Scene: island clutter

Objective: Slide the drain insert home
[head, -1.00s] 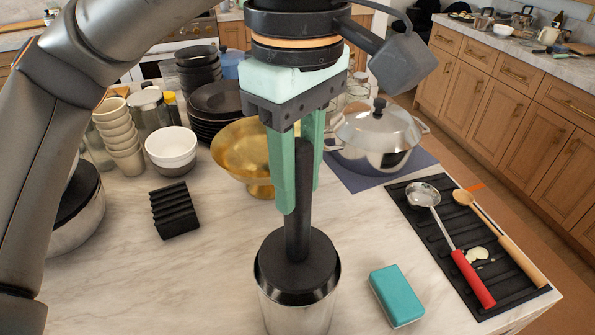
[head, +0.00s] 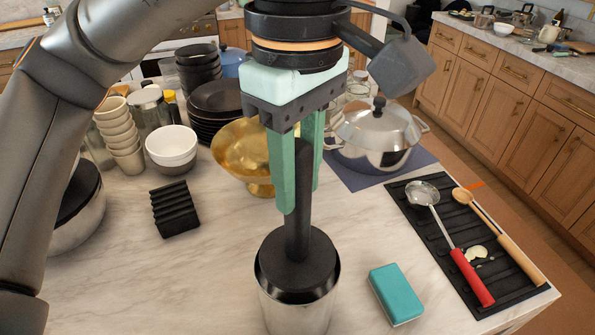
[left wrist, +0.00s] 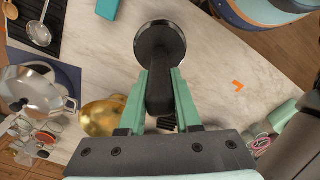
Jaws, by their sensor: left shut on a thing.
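My left gripper (head: 296,205) is shut on the black upright handle of the drain insert (head: 299,262). The insert has a wide black round body, and it sits in the mouth of a steel cylindrical container (head: 298,315). The black body's top stands at about rim level or slightly above; how deep it reaches inside is hidden. In the left wrist view the green fingers (left wrist: 159,95) flank the dark handle, with the round insert (left wrist: 160,42) beyond. The handle looks upright. My right gripper is not in view.
A teal sponge (head: 396,294) lies right of the container. A black mat (head: 418,218) holds a ladle and wooden spoon. A gold bowl (head: 243,150), a lidded pot (head: 376,135), a black rack (head: 174,209) and stacked bowls (head: 171,150) stand behind. Marble is clear left of the container.

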